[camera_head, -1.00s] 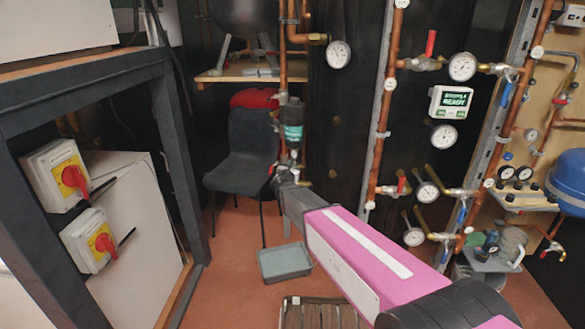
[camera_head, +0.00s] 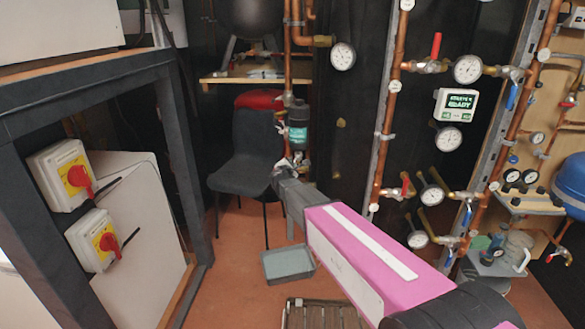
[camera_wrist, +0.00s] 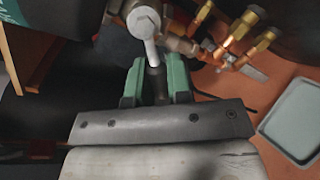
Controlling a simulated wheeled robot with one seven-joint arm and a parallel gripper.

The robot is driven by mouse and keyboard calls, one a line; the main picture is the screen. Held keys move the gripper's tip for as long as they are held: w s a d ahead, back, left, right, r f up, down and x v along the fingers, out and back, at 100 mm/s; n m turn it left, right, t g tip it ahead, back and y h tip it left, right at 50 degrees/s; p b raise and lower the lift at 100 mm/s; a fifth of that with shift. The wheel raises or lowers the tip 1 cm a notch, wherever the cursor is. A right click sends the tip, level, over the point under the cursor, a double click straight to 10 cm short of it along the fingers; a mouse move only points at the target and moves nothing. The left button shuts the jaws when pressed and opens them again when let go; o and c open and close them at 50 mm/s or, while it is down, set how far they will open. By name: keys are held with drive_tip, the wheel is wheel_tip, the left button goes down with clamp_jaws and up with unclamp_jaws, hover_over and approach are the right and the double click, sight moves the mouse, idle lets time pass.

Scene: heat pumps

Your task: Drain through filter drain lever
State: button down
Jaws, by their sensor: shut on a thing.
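The filter (camera_head: 298,122), a dark canister with a green label, hangs on the copper pipe in the middle of the head view. My gripper (camera_head: 286,166) is just below it, at its lower fittings. In the wrist view, my gripper's green fingers (camera_wrist: 156,84) are shut on the drain lever (camera_wrist: 152,52), a thin metal handle running from a large silver bolt head. The lever's end is hidden between the fingers. Brass valve fittings (camera_wrist: 240,38) show to the right of it. A grey tray (camera_head: 287,263) lies on the floor below.
A black chair (camera_head: 250,150) stands behind the filter. Pipes with gauges (camera_head: 467,69) and valves are on the right. A dark frame (camera_head: 183,140) and red-yellow switches (camera_head: 75,175) are on the left. A slatted wooden piece (camera_head: 325,314) lies on the floor in front.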

drive_tip(key=m, duration=0.1)
drive_tip(key=r+m, duration=0.1)
drive_tip(key=m, duration=0.1)
drive_tip(key=shift+a+r+m+y, duration=0.25)
drive_tip(key=shift+a+m+y, duration=0.15)
drive_tip(key=shift+r+m+y, duration=0.3)
drive_tip(key=shift+m, duration=0.4)
drive_tip(key=shift+r+m+y, duration=0.25)
drive_tip(key=shift+m+y, duration=0.05)
drive_tip(key=shift+m, duration=0.4)
drive_tip(key=c, duration=1.1)
unclamp_jaws()
drive_tip(key=shift+r, duration=0.1)
drive_tip(key=s+r, duration=0.2)
drive_tip(key=s, duration=0.8)
drive_tip(key=shift+s+a, duration=0.3)
drive_tip(key=shift+a, duration=0.05)
